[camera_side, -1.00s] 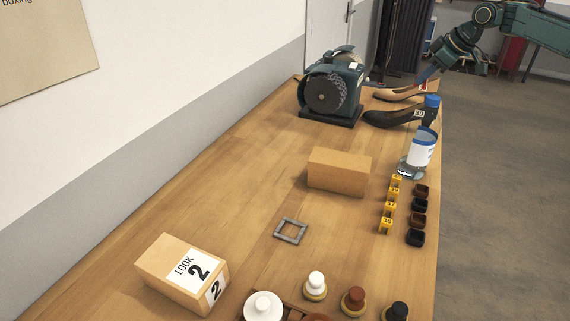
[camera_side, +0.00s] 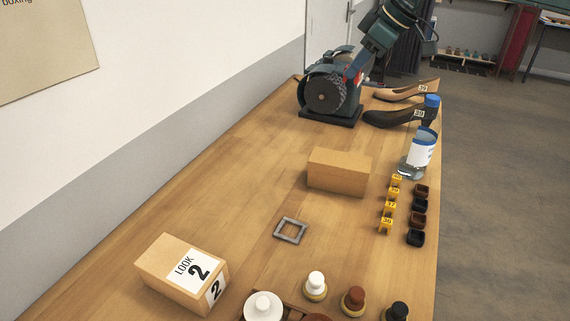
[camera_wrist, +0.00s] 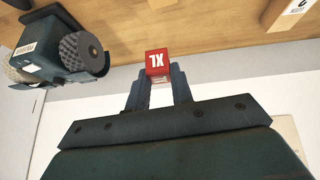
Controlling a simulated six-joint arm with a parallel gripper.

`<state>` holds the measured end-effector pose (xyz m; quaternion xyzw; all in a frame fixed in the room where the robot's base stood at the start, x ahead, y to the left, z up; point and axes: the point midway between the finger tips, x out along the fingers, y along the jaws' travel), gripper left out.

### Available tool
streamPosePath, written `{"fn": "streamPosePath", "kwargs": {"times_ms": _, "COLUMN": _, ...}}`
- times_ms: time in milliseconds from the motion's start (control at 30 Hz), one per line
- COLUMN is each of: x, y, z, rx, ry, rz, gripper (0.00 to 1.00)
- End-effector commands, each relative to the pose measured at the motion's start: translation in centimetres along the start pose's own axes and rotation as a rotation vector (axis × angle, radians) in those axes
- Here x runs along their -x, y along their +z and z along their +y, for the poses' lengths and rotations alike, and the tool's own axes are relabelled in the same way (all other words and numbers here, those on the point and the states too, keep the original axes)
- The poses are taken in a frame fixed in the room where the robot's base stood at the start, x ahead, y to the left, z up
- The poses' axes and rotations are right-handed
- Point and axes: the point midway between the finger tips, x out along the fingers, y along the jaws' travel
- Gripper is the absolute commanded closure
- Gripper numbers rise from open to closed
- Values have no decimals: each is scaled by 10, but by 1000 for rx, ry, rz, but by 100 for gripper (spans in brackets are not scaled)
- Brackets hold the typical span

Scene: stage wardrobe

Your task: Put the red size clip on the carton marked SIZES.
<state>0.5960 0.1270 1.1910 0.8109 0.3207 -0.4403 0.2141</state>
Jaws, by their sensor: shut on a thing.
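My gripper (camera_wrist: 158,84) is shut on a red size clip (camera_wrist: 157,60) with white XL lettering, held between the fingertips. In the side view my gripper (camera_side: 350,73) is at the far end of the bench, by the grinder, and a bit of red shows at its tips. A plain brown carton (camera_side: 339,173) stands mid-bench, well apart from my gripper; no lettering shows on its visible faces. Another carton (camera_side: 183,274), at the near left, reads LOOK 2. No SIZES marking is readable in either view.
The dark green grinder (camera_side: 331,88) is close to my gripper. Yellow size clips (camera_side: 390,207), a grey square frame (camera_side: 290,230) and stoppered pots (camera_side: 315,286) lie nearer. The bench's left middle is clear.

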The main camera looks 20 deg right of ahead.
Motion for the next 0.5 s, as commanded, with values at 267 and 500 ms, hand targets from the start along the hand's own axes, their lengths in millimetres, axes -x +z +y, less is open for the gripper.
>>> {"fn": "streamPosePath", "kwargs": {"times_ms": 267, "x": -2, "y": 1, "z": -3, "rx": 2, "ry": -3, "rz": 0, "gripper": 98}}
{"fn": "streamPosePath", "kwargs": {"times_ms": 500, "x": -22, "y": 13, "z": -5, "rx": 1, "ry": -5, "rz": -2, "gripper": 98}}
